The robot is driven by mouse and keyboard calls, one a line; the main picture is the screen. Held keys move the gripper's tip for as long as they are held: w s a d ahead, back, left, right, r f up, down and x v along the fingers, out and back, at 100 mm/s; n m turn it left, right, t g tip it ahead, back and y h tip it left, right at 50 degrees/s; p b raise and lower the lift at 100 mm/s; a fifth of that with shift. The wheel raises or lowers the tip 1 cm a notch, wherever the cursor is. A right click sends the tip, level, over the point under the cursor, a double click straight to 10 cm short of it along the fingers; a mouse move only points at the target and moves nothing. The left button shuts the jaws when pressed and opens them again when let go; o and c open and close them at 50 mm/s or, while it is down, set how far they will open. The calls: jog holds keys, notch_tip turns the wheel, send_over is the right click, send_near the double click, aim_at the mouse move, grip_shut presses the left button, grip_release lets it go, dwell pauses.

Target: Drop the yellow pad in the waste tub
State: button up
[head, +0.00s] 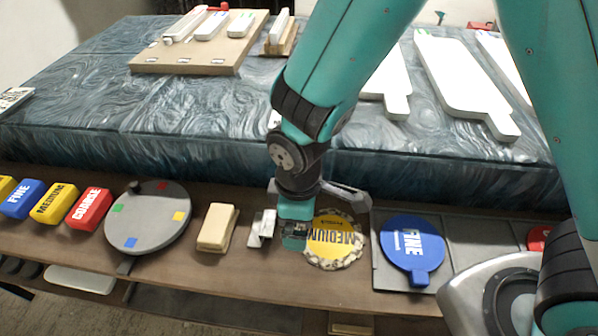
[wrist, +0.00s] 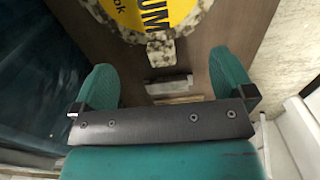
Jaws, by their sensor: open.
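A round yellow pad marked MEDIUM (head: 335,236) lies on a speckled round piece (head: 345,262) on the brown bench. In the wrist view part of the yellow pad (wrist: 155,12) shows at the top, and the speckled piece has a small tab (wrist: 160,48) pointing toward my gripper. My gripper (head: 295,240) is just left of the pad in the head view. In the wrist view its two teal fingers (wrist: 165,68) are wide apart with nothing held, the tab lying beyond and between them. I cannot make out a waste tub in either view.
A blue FINE disc (head: 412,245) sits on a grey tray to the right. To the left are a small metal bracket (head: 261,228), a cream block (head: 217,228), a grey round plate (head: 148,222) and labelled blocks, one yellow MEDIUM (head: 55,204). A dark swirled slab (head: 130,115) stands behind.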

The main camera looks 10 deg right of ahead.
notch_tip(320, 180, up, 13)
jog(key=p, duration=0.2)
jog(key=shift+r, duration=0.15)
dwell(0.3)
jog(key=s+d+r+m+y, duration=0.4)
jog(key=s+d+r+m, duration=0.35)
jog(key=s+r, duration=0.3)
notch_tip(320, 180, up, 13)
jog(key=w+p, duration=0.1)
jog(key=p, duration=1.2)
jog(key=shift+r, duration=0.15)
jog(key=shift+d, duration=0.1)
